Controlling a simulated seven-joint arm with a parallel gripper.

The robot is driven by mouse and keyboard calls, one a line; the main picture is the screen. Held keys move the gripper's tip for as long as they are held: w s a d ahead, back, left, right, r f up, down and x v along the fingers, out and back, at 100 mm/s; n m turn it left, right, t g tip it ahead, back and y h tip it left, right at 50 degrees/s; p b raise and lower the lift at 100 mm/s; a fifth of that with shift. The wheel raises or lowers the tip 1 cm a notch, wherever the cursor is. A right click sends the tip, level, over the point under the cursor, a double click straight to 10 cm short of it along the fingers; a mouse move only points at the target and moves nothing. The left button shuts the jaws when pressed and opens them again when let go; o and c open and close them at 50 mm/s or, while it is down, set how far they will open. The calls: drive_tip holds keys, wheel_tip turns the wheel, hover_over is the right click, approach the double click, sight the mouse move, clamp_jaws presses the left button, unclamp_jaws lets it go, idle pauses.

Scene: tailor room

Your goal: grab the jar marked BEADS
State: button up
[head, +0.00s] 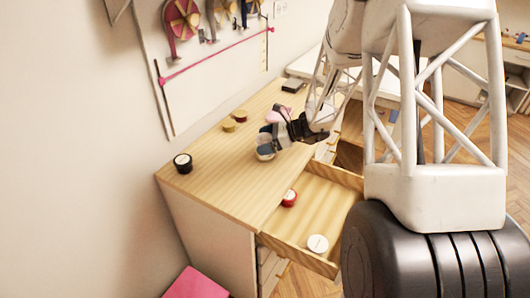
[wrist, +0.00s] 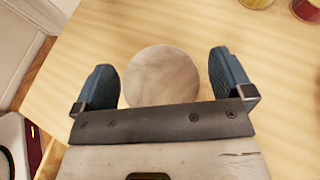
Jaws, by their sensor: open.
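A round jar with a pale, wood-like top (wrist: 162,77) stands between the two fingers of my gripper (wrist: 168,85) in the wrist view. In the head view the same pale jar (head: 265,154) shows just below the fingertips of my gripper (head: 271,139), on the desk top. The fingers are open, one on each side of the jar, with a gap visible on the left and right. No BEADS marking can be read on any jar here; the side of the pale jar is mostly hidden.
A black jar (head: 183,163) stands at the desk's left corner. Small yellow (head: 228,125) and green-red (head: 240,115) jars stand behind my gripper. The open drawer (head: 325,205) holds a red jar (head: 289,198) and a white-topped jar (head: 317,243). The desk's front left is clear.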

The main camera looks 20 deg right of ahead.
idle(0.5)
drive_tip(key=c, duration=1.4)
